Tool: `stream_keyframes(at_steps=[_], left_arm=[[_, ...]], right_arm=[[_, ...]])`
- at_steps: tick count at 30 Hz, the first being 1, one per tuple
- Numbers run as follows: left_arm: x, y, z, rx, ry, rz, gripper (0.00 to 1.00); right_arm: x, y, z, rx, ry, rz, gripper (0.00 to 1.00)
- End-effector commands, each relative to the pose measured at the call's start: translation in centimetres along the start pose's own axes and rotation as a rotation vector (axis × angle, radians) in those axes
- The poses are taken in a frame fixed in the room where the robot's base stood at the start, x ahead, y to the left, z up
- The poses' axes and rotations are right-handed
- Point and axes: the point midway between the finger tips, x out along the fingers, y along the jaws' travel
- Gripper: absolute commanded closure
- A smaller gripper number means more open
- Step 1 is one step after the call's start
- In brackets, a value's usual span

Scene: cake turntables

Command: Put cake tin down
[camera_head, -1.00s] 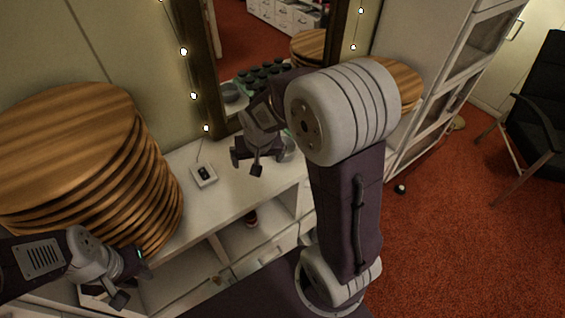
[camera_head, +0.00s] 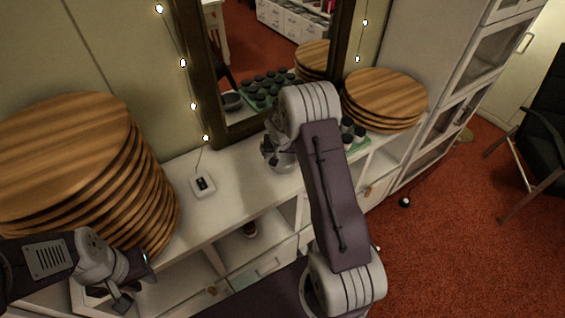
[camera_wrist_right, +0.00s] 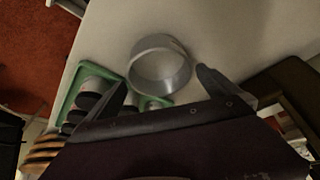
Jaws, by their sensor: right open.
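The cake tin (camera_wrist_right: 160,65) is an open silver-grey ring standing on the white counter top in the right wrist view. In the head view it shows in part (camera_head: 281,166), mostly behind my right arm. My right gripper (camera_wrist_right: 160,82) is open, its two fingertips apart on either side of the tin's near side, with nothing clearly held between them. In the head view the right fingers are mostly hidden by the arm. My left gripper (camera_head: 135,282) is open and empty at the lower left, in front of the stack of wooden boards.
A tall stack of round wooden boards (camera_head: 100,175) stands on the left of the white counter (camera_head: 225,190); a shorter stack (camera_head: 385,98) is at the right. A small white device (camera_head: 202,185) lies between. A green tray (camera_wrist_right: 70,95) with dark-topped jars is beside the tin. A framed mirror (camera_head: 285,45) stands behind.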

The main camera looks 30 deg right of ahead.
Motion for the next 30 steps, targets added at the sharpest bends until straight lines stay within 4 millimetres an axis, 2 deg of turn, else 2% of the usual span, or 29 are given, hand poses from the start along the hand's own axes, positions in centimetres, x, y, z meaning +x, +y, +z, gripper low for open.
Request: stream_keyframes(at_steps=[3,6,13,18,20,26,30], left_arm=[[-0.1,0.0,0.0,0.000,0.000,0.000,0.76],[-0.1,0.0,0.0,0.000,0.000,0.000,0.76],[-0.1,0.0,0.0,0.000,0.000,0.000,0.76],[-0.1,0.0,0.0,0.000,0.000,0.000,0.76],[-0.1,0.0,0.0,0.000,0.000,0.000,0.76],[-0.1,0.0,0.0,0.000,0.000,0.000,0.76],[-0.3,0.0,0.0,0.000,0.000,0.000,0.76]], right_arm=[[2.3,0.1,0.2,0.000,-0.003,0.001,0.00],[3.3,0.1,0.2,0.000,-0.001,0.000,0.00],[3.5,0.1,0.2,0.000,0.000,0.000,0.00],[3.5,0.1,0.2,0.000,0.000,0.000,0.47],[3.4,0.0,0.1,0.000,0.000,0.000,0.62],[3.4,0.1,0.1,0.000,0.000,0.000,0.62],[2.5,0.0,-0.3,0.001,0.002,0.000,0.62]])
